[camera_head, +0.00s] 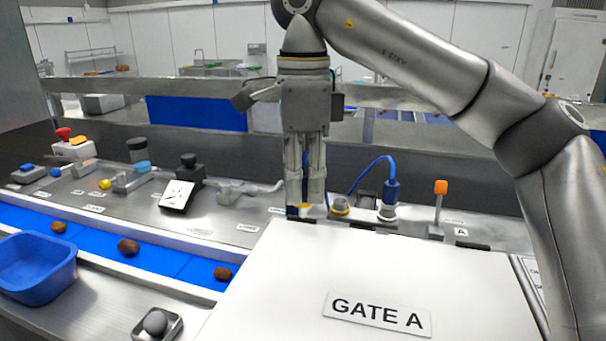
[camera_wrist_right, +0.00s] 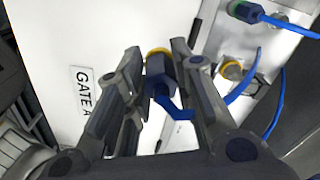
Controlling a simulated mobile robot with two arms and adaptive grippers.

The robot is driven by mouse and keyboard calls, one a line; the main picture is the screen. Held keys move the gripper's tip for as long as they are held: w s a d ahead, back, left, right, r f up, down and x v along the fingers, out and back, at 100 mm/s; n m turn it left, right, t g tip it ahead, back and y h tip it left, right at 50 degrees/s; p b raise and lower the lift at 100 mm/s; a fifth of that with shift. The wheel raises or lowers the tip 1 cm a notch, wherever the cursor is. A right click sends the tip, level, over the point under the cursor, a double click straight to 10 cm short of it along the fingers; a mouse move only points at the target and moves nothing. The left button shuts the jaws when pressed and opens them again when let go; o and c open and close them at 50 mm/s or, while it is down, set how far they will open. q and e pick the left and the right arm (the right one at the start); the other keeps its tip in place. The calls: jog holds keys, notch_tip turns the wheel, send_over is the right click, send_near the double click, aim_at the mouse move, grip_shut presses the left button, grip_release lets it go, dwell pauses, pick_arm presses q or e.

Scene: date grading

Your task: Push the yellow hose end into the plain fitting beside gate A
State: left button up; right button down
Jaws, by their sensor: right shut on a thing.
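My right gripper (camera_head: 305,203) points down at the back edge of the white gate A cover (camera_head: 300,260). It is shut on the blue hose end with a yellow ring (camera_wrist_right: 158,62). My left gripper is not in view.
A second blue plug (camera_head: 391,190) stands upright to the right of the yellow-ringed fitting. An orange-topped lever (camera_head: 440,188) is farther right. A blue tub (camera_head: 38,265) and brown dates (camera_head: 128,247) are at the left, the dates on a blue belt.

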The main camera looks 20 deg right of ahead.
jog(key=shift+f+b, duration=0.35)
jog(key=shift+f, duration=0.35)
jog(key=shift+w+d+r+p, duration=0.15)
jog(key=shift+w+p, duration=0.2)
jog(key=shift+p, duration=0.1)
jog(key=w+d+p, duration=0.4)
jog(key=w+p, duration=0.2)
jog(key=w, duration=0.4)
jog(key=w+d+p, duration=0.4)
jog(key=w+p, duration=0.2)
jog(key=w, duration=0.4)
jog(key=shift+w+f, duration=0.15)
jog(key=shift+f, duration=0.1)
dwell(0.6)
